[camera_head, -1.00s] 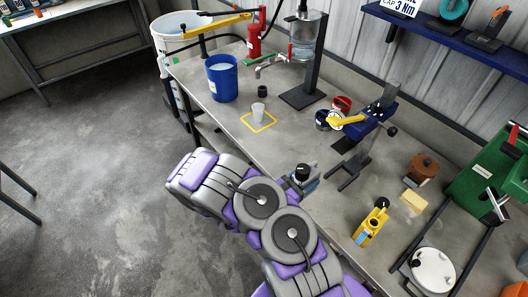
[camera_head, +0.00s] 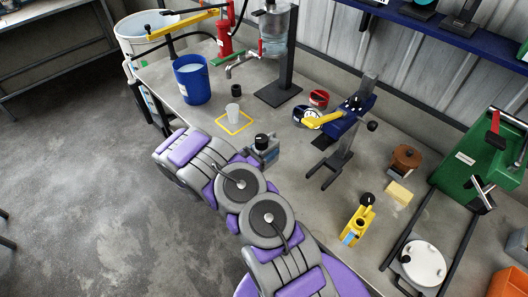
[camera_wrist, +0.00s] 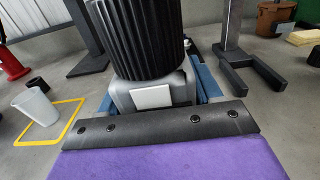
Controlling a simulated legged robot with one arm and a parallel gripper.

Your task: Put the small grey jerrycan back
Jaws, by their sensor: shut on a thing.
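The small grey jerrycan (camera_head: 265,155) is upright with a black cap, at the end of my arm over the front of the bench. In the wrist view its ribbed black cap (camera_wrist: 146,38) and grey body with a pale label (camera_wrist: 152,97) fill the upper middle. My gripper (camera_wrist: 158,108) is shut on the jerrycan, with a black bar and purple wrist in front of it. Its fingertips are mostly hidden. A yellow square outline (camera_head: 247,127) is on the bench to the left, with a translucent cup (camera_head: 233,113) in it. I cannot tell whether the jerrycan touches the bench.
A blue bucket (camera_head: 191,82) stands behind the cup. A blue press (camera_head: 345,120) with a forked base stands to the right. Clear bench lies behind the jerrycan.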

